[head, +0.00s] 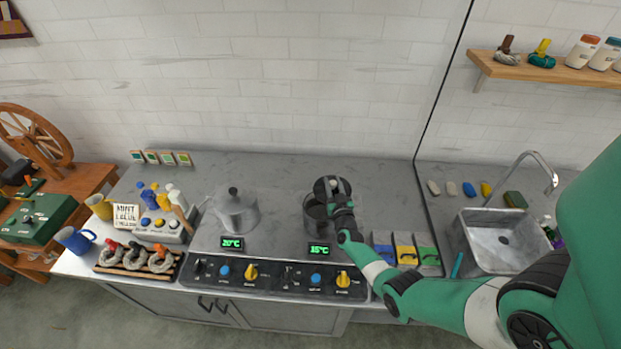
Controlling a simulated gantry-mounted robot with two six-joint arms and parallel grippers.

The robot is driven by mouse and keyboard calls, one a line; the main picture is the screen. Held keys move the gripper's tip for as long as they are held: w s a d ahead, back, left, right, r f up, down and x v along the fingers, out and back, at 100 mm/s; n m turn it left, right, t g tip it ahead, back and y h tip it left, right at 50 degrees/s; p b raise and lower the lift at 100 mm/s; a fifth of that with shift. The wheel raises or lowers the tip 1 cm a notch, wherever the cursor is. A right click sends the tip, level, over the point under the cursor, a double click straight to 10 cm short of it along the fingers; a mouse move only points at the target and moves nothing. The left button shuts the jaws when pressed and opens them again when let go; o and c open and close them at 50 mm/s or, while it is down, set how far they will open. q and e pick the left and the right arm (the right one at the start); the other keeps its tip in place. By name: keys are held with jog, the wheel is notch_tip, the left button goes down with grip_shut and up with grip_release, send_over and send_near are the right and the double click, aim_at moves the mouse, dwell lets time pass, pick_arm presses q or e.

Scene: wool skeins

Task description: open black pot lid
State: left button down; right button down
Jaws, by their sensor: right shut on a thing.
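The black pot (313,222) stands on the right side of the stove counter, behind the 15°C display. Its dark round lid (324,186) is above and behind the pot, tilted, and part of the pot's opening shows below it. My right gripper (336,194) reaches in from the right and is shut on the lid at its knob. The gripper and wrist hide part of the lid and the pot's right side. My left gripper is not in view.
A silver lidded pot (236,211) stands to the left, behind the 20°C display. The control panel (268,280) runs along the front edge. Coloured trays (405,253) and a sink (499,240) lie to the right. The counter behind the pots is clear.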

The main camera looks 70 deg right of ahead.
jog(key=shift+d+r, duration=0.1)
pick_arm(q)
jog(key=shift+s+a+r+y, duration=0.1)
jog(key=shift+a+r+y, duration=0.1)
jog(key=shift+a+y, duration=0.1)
pick_arm(e)
jog(key=shift+s, duration=0.1)
jog(key=c, duration=0.5)
grip_release()
jog(key=shift+s, duration=0.1)
pick_arm(q)
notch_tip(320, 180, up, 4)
jog(key=p, duration=0.4)
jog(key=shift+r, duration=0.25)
pick_arm(e)
jog(key=v, duration=1.1)
jog(key=shift+a, duration=0.3)
